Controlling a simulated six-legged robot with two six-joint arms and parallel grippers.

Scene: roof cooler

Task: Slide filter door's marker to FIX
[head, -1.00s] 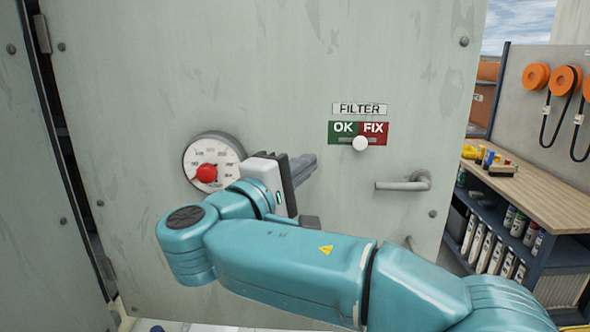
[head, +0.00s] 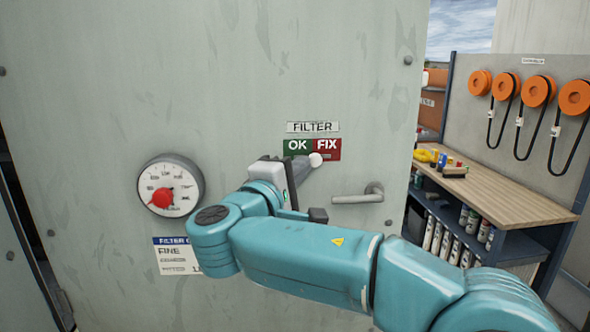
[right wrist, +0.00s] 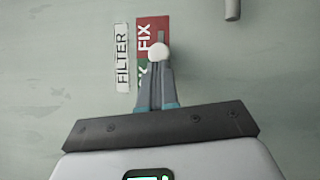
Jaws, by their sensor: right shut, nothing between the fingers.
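The marker is a white round knob (head: 316,159) on a slot under the green OK and red FIX label (head: 327,147), below the FILTER plate (head: 312,127) on the grey door. It sits near the OK/FIX boundary. In the right wrist view the knob (right wrist: 159,52) is just beyond my fingertips, with bare slot on its FIX side. My right gripper (head: 305,166) is shut and empty. Its fingertips are close against the knob's OK side; I cannot tell if they touch. The fingers cover part of OK in the right wrist view (right wrist: 157,70). My left gripper is out of view.
A door handle (head: 360,195) sticks out below and right of the label. A gauge with a red centre (head: 171,186) is at left, above a filter notice (head: 174,256). A workbench (head: 510,189) with tools stands at right.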

